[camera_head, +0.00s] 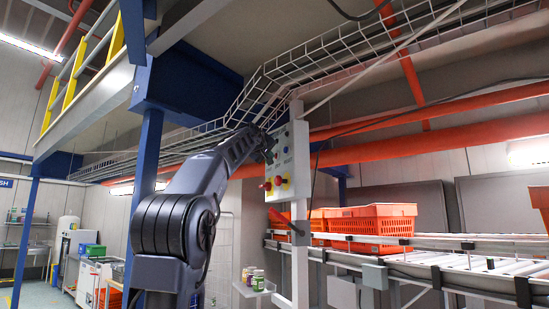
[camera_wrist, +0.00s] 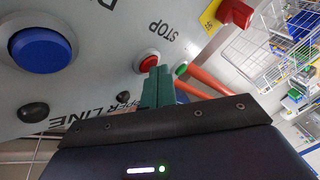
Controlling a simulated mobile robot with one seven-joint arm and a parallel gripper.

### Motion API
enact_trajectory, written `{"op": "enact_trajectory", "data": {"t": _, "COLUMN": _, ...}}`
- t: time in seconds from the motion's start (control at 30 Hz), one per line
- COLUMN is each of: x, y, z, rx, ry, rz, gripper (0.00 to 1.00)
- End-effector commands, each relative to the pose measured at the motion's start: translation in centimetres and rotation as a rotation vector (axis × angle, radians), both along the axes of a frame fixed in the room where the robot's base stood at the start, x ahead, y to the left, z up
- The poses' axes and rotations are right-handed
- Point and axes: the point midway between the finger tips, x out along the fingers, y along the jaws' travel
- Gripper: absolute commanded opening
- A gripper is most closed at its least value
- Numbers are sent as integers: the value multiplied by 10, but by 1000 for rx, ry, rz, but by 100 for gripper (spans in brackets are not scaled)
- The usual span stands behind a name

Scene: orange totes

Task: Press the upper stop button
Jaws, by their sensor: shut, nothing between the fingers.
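The control panel (camera_head: 300,160) is a pale box on a white post in the head view. The wrist view shows the panel face (camera_wrist: 100,75) close up, with its lettering upside down. A red button (camera_wrist: 148,60) sits by the word STOP, and "…PER LINE" is partly readable near my gripper. My gripper (camera_wrist: 161,74) is shut and empty, its green fingertips overlapping the lower right edge of that red button in the picture. I cannot tell whether they touch it. In the head view my gripper (camera_head: 268,147) is at the panel's upper part.
A large blue button (camera_wrist: 41,48), black knobs (camera_wrist: 33,112), a green button (camera_wrist: 181,70) and a red switch (camera_wrist: 236,12) on yellow surround the spot. Orange totes (camera_head: 370,222) stand on a conveyor behind. A wire cable tray (camera_head: 290,75) runs overhead.

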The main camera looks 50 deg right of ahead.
Motion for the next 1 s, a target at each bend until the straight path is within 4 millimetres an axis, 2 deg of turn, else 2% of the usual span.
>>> {"op": "enact_trajectory", "data": {"t": 0.43, "x": 0, "y": -1, "z": 0, "rx": 0, "ry": 0, "rz": 0, "gripper": 0}}
{"op": "enact_trajectory", "data": {"t": 1.0, "x": 8, "y": 14, "z": 0, "rx": 0, "ry": -1, "rz": 0, "gripper": 0}}
